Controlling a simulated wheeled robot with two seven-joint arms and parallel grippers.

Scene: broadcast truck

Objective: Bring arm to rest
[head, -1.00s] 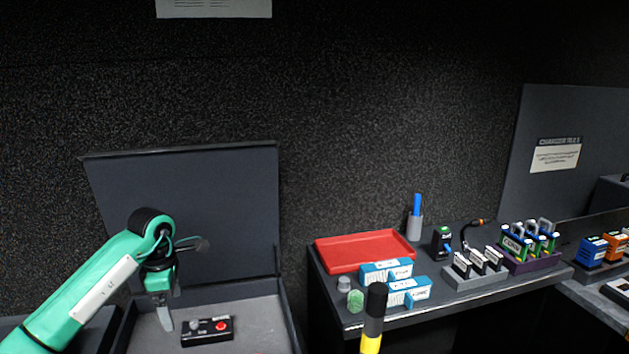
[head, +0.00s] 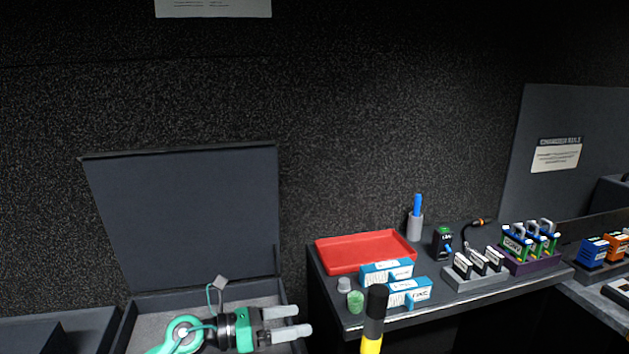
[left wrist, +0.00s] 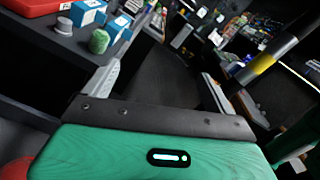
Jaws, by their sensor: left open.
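My left gripper (head: 292,323) is low at the bottom left of the head view, in front of the open case (head: 190,215). Its two grey fingers point right, spread apart, with nothing between them. In the left wrist view the fingers (left wrist: 155,85) also stand apart and empty, with dark floor space beyond them. The arm behind the gripper is mostly below the picture edge. The small control box in the case is hidden now. My right gripper is not in the head view.
Right of the gripper is a table (head: 400,318) with a red tray (head: 365,252), blue-and-white boxes (head: 408,292), a green cylinder (head: 355,301), a grey cap (head: 344,284) and card holders (head: 478,280). A black-and-yellow post (head: 373,320) stands in front of it.

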